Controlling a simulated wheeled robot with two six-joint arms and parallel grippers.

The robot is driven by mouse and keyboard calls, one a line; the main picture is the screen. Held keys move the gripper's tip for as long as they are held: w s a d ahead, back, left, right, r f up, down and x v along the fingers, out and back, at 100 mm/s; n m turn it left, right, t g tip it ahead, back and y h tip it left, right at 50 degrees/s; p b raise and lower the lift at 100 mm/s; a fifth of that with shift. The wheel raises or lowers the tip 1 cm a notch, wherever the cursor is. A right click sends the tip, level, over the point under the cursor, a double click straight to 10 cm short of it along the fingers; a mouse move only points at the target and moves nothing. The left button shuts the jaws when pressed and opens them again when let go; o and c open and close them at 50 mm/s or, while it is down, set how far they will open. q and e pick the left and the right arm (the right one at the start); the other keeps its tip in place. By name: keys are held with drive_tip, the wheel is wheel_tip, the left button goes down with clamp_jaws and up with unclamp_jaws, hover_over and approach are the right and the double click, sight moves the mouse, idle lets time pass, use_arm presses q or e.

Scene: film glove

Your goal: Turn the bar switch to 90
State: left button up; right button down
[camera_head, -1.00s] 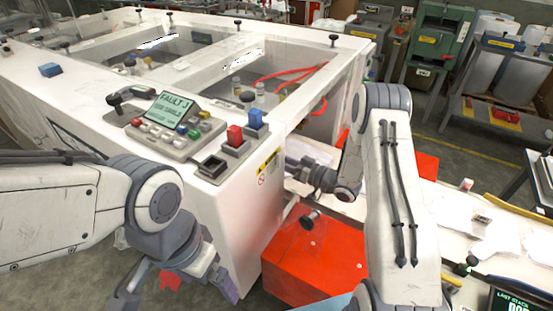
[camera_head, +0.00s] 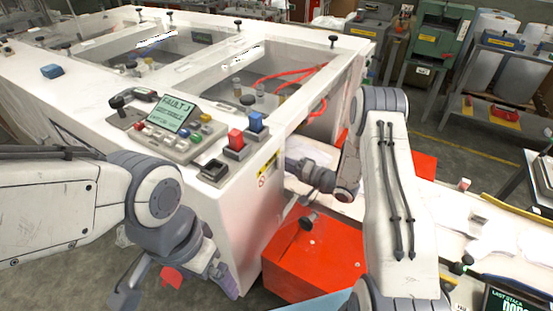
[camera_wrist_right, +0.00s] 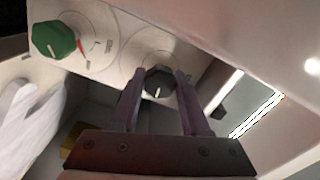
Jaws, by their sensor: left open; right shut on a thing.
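In the right wrist view, a dark round knob with a white pointer line (camera_wrist_right: 158,82), which looks like the bar switch, is on a pale panel (camera_wrist_right: 112,58). My right gripper (camera_wrist_right: 160,84) has its two fingers shut on the knob, one on each side. A green knob (camera_wrist_right: 53,40) with a red mark beside it is to the left, apart from the fingers. In the head view, my right wrist reaches in beside the white cabinet's end (camera_head: 245,225), and its fingertips and the switch are hidden.
The cabinet top carries a small screen reading FAULT (camera_head: 175,112), a red button (camera_head: 235,138) and a blue button (camera_head: 256,121). A red box (camera_head: 315,262) stands below my right wrist. A white glove-like shape (camera_wrist_right: 28,125) is at the left in the wrist view.

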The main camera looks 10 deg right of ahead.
drive_tip(key=shift+d+m, duration=0.1)
drive_tip(key=shift+m, duration=0.5)
drive_tip(key=shift+c, duration=1.9)
unclamp_jaws()
drive_tip(key=b+v, duration=0.2)
drive_tip(key=v, duration=0.8)
drive_tip(key=shift+s, duration=0.15)
